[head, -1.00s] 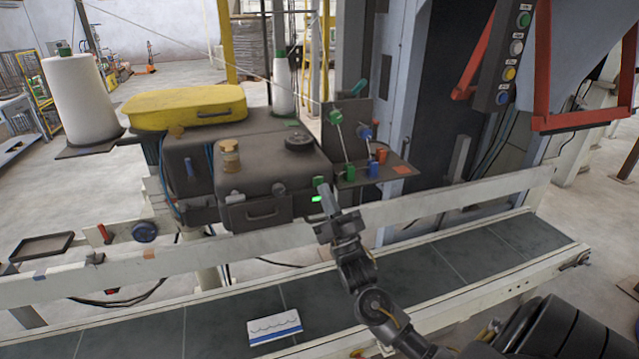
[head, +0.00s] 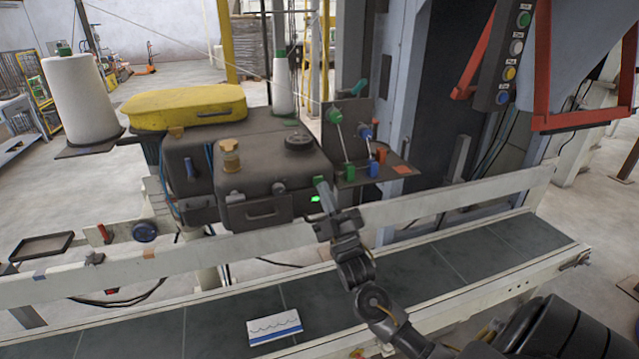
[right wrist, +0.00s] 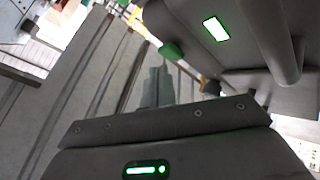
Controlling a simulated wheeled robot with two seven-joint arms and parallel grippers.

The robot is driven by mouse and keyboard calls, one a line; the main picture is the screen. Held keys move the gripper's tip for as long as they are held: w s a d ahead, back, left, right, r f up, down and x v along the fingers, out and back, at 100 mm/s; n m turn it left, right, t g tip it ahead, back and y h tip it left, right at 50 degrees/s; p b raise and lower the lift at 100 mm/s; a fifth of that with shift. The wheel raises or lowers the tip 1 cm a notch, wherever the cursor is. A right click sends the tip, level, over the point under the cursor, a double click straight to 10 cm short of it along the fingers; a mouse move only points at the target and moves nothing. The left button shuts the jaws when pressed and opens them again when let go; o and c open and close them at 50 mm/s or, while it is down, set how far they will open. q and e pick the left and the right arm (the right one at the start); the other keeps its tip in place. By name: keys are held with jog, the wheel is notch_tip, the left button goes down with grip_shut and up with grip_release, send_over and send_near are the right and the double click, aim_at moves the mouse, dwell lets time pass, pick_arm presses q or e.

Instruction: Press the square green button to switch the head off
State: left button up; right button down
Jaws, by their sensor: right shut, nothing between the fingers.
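The dark sewing head (head: 275,190) stands behind the conveyor. A small green block, which looks like the square button, sits at its right front corner (head: 318,181); it also shows in the right wrist view (right wrist: 171,51). A lit green rectangle is on the head just below the block (head: 315,199), bright white-green in the right wrist view (right wrist: 216,29). My right gripper (head: 325,191) is shut and empty. Its fingertips (right wrist: 160,70) are right by the green block; I cannot tell whether they touch it. My left gripper is not in view.
A bracket with green, blue and orange parts (head: 370,170) stands just right of the head. A pale rail (head: 170,262) and dark conveyor belt (head: 215,318) run in front. A button panel (head: 511,60) hangs at upper right. A white and blue packet (head: 275,327) lies on the belt.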

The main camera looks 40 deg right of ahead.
jog(key=shift+w+d, duration=0.25)
jog(key=shift+w, duration=0.35)
dwell(0.7)
jog(key=shift+s, duration=0.1)
jog(key=shift+s+a+p, duration=0.3)
jog(key=shift+s+a, duration=0.05)
jog(key=shift+s, duration=0.45)
jog(key=s+a+p, duration=0.2)
jog(key=s, duration=0.3)
jog(key=shift+s, duration=0.35)
dwell(0.4)
